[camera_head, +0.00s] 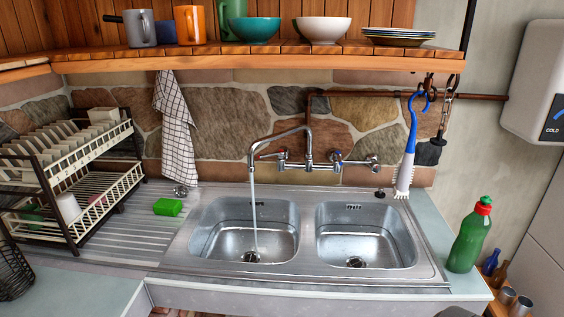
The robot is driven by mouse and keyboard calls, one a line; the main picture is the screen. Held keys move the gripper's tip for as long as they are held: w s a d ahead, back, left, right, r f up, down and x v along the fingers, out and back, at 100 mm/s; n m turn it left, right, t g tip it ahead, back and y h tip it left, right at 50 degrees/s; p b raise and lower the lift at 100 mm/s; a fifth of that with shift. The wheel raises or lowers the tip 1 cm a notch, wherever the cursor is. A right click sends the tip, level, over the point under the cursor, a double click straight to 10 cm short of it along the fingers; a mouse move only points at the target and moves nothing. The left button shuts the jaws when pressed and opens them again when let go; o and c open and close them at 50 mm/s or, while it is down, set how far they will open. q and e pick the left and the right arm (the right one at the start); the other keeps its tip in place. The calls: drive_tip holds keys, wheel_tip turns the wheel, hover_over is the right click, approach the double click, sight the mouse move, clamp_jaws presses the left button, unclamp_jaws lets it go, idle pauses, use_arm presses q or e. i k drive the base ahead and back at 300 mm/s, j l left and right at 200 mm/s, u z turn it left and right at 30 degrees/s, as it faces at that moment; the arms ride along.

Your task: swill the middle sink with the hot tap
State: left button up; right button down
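A steel sink unit shows two basins, a left one (212,240) and a right one (395,235); I cannot tell which is called the middle sink. A chrome mixer tap (309,150) is on the stone wall, its spout turned over the left basin. A thin stream of water (254,212) falls from the spout near that basin's drain. Which is hot is too small to tell. Neither gripper is in view.
A green sponge (168,207) lies on the ribbed drainboard, beside a dish rack (72,175). A checked towel (177,125) and a blue-and-white brush (408,150) hang at the wall. A green bottle (468,238) stands right of the sink. A wooden shelf (290,49) with crockery overhangs the tap.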

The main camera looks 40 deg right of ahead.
sight(281, 153)
drive_tip(key=z, duration=1.45)
